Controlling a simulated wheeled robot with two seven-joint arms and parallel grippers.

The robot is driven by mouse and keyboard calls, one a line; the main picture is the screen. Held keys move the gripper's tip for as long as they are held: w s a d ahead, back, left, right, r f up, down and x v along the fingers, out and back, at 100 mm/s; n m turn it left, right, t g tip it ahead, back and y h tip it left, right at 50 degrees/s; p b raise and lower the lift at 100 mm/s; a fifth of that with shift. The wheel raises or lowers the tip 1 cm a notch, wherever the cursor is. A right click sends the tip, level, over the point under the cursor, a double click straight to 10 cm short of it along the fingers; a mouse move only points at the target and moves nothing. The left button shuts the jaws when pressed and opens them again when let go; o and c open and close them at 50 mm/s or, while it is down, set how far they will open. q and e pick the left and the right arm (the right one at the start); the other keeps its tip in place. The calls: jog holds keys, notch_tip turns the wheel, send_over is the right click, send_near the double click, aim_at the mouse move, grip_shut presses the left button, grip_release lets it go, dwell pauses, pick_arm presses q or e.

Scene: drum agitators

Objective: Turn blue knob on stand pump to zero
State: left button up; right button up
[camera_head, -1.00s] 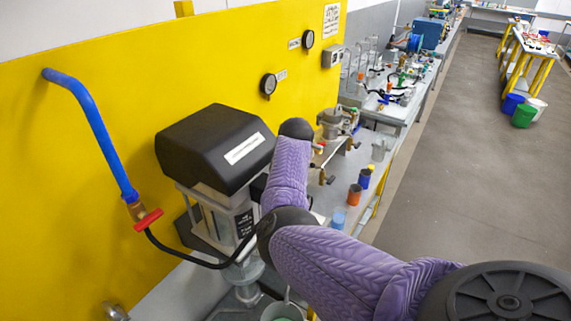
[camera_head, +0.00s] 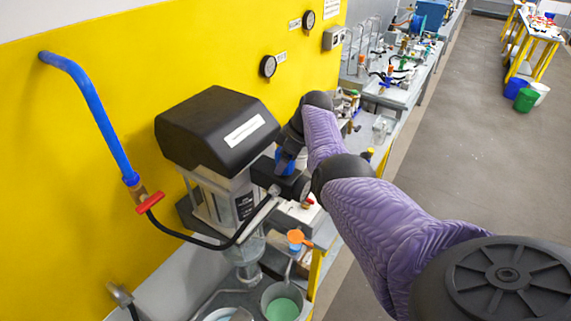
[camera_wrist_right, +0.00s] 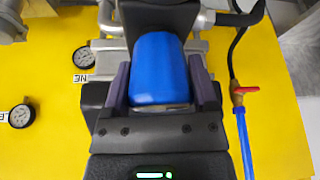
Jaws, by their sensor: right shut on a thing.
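The stand pump (camera_head: 217,132) has a black housing with a white label over a clear body, in front of the yellow wall in the head view. The blue knob (camera_wrist_right: 157,68) sits between the fingers of my right gripper (camera_wrist_right: 165,88) in the right wrist view, with a finger along each side. My right gripper is shut on it. In the head view the right gripper (camera_head: 288,180) is at the pump's right side, and a small blue part of the knob (camera_head: 286,162) shows there. Any scale on the knob is hidden. My left gripper is not in view.
A blue pipe (camera_head: 90,105) with a red valve handle (camera_head: 150,202) and a black hose (camera_head: 190,239) is on the left. A green-filled container (camera_head: 283,307) stands below the pump. Gauges (camera_head: 268,66) are on the yellow wall.

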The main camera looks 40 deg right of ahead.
jog(key=shift+n+y+b, duration=0.4)
jog(key=shift+n+b, duration=0.7)
jog(key=shift+r, duration=0.1)
jog(key=shift+w, duration=0.1)
jog(key=o, duration=1.1)
jog(key=shift+o, duration=0.2)
jog(key=p+v, duration=0.1)
jog(key=v, duration=0.2)
jog(key=shift+d+r, duration=0.15)
jog(key=shift+r, duration=0.15)
jog(key=b+v, duration=0.1)
jog(key=v, duration=0.5)
